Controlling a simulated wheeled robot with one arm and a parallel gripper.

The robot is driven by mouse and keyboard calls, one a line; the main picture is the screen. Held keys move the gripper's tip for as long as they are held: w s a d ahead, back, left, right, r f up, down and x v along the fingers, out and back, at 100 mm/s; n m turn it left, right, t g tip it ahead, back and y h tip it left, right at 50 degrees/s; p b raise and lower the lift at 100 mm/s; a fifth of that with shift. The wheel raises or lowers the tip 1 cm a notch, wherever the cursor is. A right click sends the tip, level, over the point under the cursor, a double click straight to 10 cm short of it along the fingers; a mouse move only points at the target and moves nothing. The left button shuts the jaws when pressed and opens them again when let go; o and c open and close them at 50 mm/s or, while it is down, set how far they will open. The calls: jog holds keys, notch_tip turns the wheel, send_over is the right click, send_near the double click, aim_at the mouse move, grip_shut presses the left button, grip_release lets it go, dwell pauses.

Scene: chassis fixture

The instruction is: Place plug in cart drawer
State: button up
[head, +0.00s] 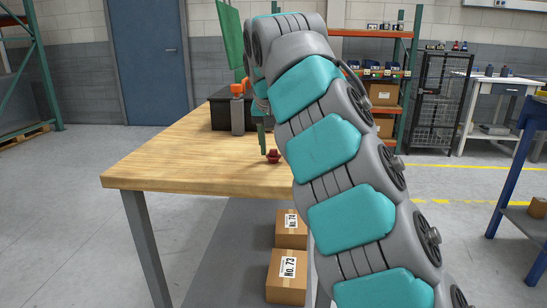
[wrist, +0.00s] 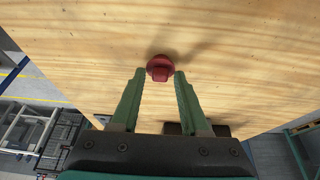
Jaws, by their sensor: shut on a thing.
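The plug (head: 273,156) is a small dark red knob-shaped piece at the wooden table. In the wrist view the plug (wrist: 160,69) sits between the tips of my green fingers. My gripper (wrist: 160,76) is shut on it, pointing down at the tabletop. In the head view my gripper (head: 265,150) is partly hidden behind my arm. I cannot tell whether the plug touches the wood or is just above it. No cart drawer can be made out in either view.
The wooden table (head: 165,165) is mostly bare. A black box (head: 220,112) and a grey and orange part (head: 238,108) stand toward its back. Cardboard boxes (head: 287,275) lie below. A blue-framed stand (head: 515,165) is at the right, with open floor between.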

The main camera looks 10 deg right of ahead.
aim_at(272, 151)
grip_shut()
jog(key=shift+r, duration=0.15)
jog(key=shift+a+r, duration=0.15)
jog(key=shift+r, duration=1.5)
